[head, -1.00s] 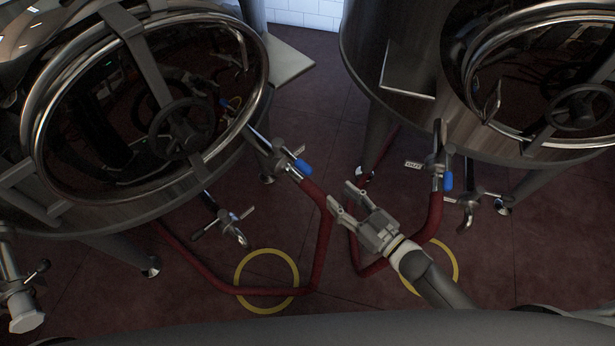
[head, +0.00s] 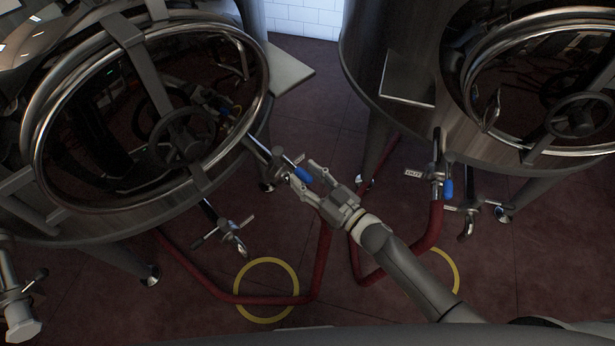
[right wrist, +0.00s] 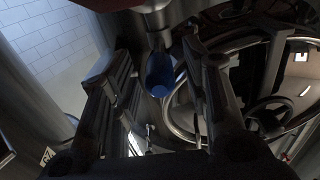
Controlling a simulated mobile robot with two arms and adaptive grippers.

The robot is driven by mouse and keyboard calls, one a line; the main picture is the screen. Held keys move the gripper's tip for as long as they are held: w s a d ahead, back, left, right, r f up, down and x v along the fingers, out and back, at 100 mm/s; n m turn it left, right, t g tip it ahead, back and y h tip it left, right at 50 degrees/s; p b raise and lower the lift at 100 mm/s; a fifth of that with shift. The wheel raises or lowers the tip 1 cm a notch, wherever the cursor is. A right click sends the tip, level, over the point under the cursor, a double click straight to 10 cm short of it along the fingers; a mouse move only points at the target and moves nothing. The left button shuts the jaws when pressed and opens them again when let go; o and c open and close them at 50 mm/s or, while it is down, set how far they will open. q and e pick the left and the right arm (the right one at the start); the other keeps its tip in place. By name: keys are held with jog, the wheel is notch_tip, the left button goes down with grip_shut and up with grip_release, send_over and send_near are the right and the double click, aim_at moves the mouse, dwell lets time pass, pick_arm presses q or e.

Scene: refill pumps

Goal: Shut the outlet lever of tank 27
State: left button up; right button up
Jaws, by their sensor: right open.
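The left tank (head: 110,225) has an outlet valve with a blue-tipped lever (head: 302,175), and a red hose (head: 322,250) runs down from the valve. My right gripper (head: 302,178) is open with its fingers around or just beside the blue lever tip; contact cannot be told. In the right wrist view the blue tip (right wrist: 160,72) lies between the two open fingers (right wrist: 160,95). A small tag (head: 299,158) sits by this valve, but its number is too small to read.
The right tank (head: 385,85) has a similar valve with a blue lever (head: 448,190) and a tag (head: 413,174). Yellow rings (head: 266,318) mark the red floor. Another tap (head: 232,240) hangs under the left tank. Red hoses cross the floor between the tanks.

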jog(key=shift+c, duration=0.3)
grip_shut()
jog(key=shift+w, duration=0.1)
